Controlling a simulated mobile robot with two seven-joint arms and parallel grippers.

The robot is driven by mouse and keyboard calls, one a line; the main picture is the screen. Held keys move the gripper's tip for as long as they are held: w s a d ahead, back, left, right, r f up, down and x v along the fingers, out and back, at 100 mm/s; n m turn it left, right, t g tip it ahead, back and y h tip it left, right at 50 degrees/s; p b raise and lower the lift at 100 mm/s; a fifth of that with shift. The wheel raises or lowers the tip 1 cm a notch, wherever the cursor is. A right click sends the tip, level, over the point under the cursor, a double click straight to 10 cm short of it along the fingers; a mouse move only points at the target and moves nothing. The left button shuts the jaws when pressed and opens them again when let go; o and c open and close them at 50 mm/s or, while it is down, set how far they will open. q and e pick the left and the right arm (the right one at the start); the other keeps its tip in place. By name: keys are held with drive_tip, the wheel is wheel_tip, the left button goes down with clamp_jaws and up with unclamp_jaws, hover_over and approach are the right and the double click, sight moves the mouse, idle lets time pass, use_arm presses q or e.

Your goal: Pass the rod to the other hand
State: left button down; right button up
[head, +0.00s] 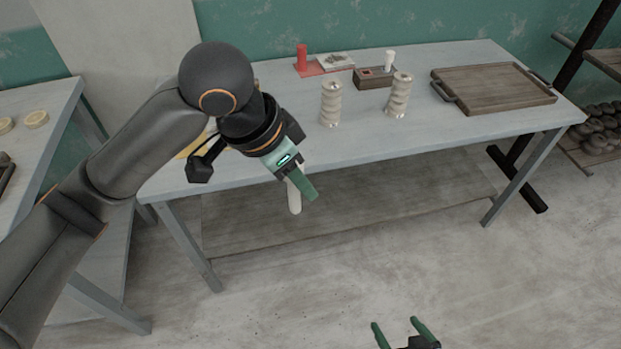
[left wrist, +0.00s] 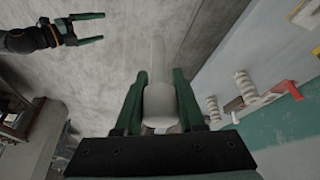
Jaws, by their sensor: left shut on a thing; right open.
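A pale, whitish rod (head: 294,197) hangs from my left gripper (head: 300,182) in the head view, in front of the table's front edge. The left wrist view shows the rod (left wrist: 158,103) between the two green fingers, which are shut on it. Its upper end is hidden by the gripper in the head view. My right gripper (head: 403,332) is open and empty at the bottom of the head view, lower and to the right of the rod, well apart from it. The right gripper also shows at the upper left of the left wrist view (left wrist: 84,28).
A grey table (head: 440,125) stands behind the rod. On it are two pale ribbed stacks (head: 331,104) (head: 398,95), a red stand (head: 302,60), a dark block with a white peg (head: 388,62) and a wooden tray (head: 492,88). The floor in front is clear.

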use_arm(q)
drive_tip(key=s+a+r+n+t+y, duration=0.2)
drive_tip(key=s+a+r+n, duration=0.2)
drive_tip(key=a+r+n, duration=0.2)
drive_tip(key=w+d+n+y, duration=0.1)
drive_tip(key=w+d+n, duration=0.3)
drive_tip(key=w+d, duration=0.45)
drive_tip(key=s+a+f+m+g+h, duration=0.3)
drive_tip(key=f+m, duration=0.5)
drive_tip(key=m, duration=0.9)
drive_tip(key=shift+s+a+f+g+h, duration=0.15)
drive_tip(key=shift+s+f+g+h, duration=0.2)
drive_tip(key=shift+g, duration=0.35)
